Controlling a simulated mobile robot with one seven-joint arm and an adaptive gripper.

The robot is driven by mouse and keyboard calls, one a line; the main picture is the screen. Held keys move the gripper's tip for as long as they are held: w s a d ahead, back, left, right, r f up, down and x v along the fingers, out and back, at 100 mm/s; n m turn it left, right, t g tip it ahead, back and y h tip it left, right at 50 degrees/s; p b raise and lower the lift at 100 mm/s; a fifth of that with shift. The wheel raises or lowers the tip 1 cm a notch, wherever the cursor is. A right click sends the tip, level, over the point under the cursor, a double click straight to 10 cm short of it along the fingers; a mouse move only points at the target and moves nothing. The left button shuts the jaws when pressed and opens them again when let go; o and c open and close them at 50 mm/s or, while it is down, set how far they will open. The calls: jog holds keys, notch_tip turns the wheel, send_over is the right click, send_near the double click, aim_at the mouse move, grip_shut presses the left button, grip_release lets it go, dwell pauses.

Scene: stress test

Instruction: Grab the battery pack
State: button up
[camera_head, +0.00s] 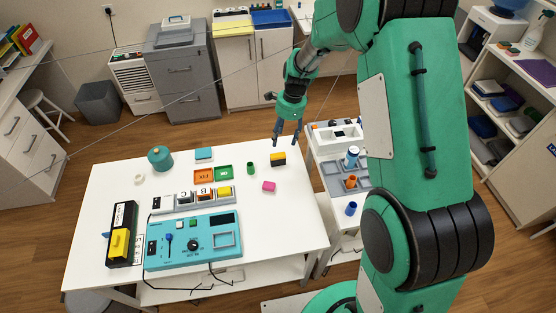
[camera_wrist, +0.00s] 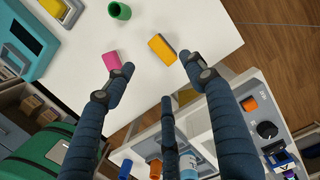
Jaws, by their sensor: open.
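A small yellow block with a dark side (camera_head: 278,159), which may be the battery pack, sits on the white table (camera_head: 300,220) near its right back edge. In the wrist view its orange-yellow face (camera_wrist: 162,49) lies just ahead of the fingertips. My gripper (camera_head: 287,141) points down with its fingers spread, above and slightly right of the block, apart from it. In the wrist view my gripper (camera_wrist: 157,74) shows three dark fingers with nothing between them. A pink block (camera_head: 268,186) lies near the yellow one; it also shows in the wrist view (camera_wrist: 112,60).
A green cup (camera_head: 250,168) stands left of the yellow block, with orange (camera_head: 204,176) and green trays beyond. A blue-green control panel (camera_head: 195,241) and a black case with a yellow part (camera_head: 121,236) fill the front left. A lower side cart (camera_head: 322,150) stands right.

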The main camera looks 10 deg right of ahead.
aim_at(279, 156)
jog(key=shift+a+f+b, duration=0.2)
jog(key=shift+f+b, duration=0.05)
jog(key=shift+f, duration=1.15)
jog(key=shift+a+f+b, duration=0.2)
jog(key=shift+a+f, duration=0.05)
jog(key=shift+f, duration=1.2)
jog(key=shift+a+f+b, duration=0.2)
jog(key=shift+f+b, duration=0.05)
jog(key=shift+f, duration=1.15)
jog(key=shift+a+f+b, duration=0.2)
jog(key=shift+f+b, duration=0.15)
jog(key=shift+f, duration=0.95)
jog(key=shift+a+f+b, duration=0.15)
jog(key=shift+f+b, duration=0.2)
jog(key=shift+f, duration=0.9)
grip_shut()
jog(key=shift+r, duration=0.1)
